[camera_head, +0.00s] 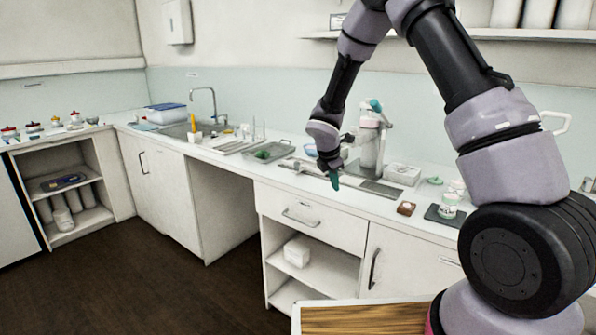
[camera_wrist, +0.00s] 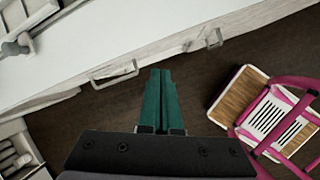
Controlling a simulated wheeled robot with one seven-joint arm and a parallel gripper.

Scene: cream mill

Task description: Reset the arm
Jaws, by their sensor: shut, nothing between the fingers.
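My arm reaches from the right side of the head view up and over toward the counter. My gripper (camera_head: 335,180) hangs near the front of the white counter, above the drawer unit, with its green fingers pointing down. In the wrist view its two green fingers (camera_wrist: 160,100) lie together, shut and empty. Below them the wrist view shows the dark floor and the counter front. Nothing is held.
A wooden-topped pink-framed cart (camera_wrist: 240,95) stands at right in the wrist view. Dark floor (camera_head: 130,270) is clear at left.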

